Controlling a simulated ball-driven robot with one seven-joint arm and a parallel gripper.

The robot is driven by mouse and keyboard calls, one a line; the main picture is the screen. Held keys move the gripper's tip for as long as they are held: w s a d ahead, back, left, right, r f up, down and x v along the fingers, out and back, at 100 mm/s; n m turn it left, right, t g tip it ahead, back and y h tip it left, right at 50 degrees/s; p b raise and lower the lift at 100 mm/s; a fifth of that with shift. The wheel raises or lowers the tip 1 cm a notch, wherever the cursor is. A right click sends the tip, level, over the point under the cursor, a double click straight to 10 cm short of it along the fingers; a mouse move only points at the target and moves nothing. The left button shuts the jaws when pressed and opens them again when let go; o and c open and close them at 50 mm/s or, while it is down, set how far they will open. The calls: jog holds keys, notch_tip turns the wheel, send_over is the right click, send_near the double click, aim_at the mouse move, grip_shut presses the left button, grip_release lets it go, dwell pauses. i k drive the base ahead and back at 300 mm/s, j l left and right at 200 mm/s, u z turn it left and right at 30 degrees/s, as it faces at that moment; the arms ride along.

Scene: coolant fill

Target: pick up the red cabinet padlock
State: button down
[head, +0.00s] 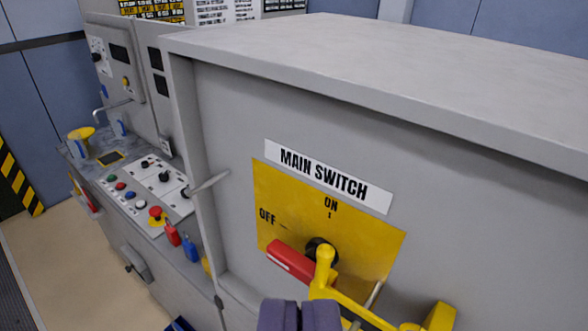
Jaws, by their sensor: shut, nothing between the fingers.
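A small red padlock (172,235) hangs at the edge of the control console, left of the main switch panel. It looks like the red cabinet padlock, but its details are too small to read. A blue padlock (190,248) hangs just right of it. My gripper (286,316) shows at the bottom edge, below the main switch. Its two dark fingers are together with nothing between them. It is well to the right of the red padlock and apart from it.
The main switch's red handle (291,262) points toward OFF on a yellow plate (285,205). Yellow hardware (325,272) projects close to my gripper. A lever (207,183) sticks out near the console. The grey cabinet wall fills the right. Open floor (60,265) lies left.

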aim_at(172, 234)
jog(key=i+j, duration=0.15)
jog(key=j, duration=0.2)
jog(key=i+j+z, duration=0.15)
jog(key=j, duration=0.25)
jog(key=i+j, duration=0.15)
jog(key=j, duration=0.2)
jog(key=i+j+z, duration=0.15)
jog(key=j, duration=0.25)
jog(key=i+j, duration=0.15)
jog(key=j, duration=0.25)
jog(key=i+j+z, duration=0.1)
jog(key=j, duration=0.3)
jog(key=i+j+z, duration=0.2)
jog(key=i+j, duration=0.6)
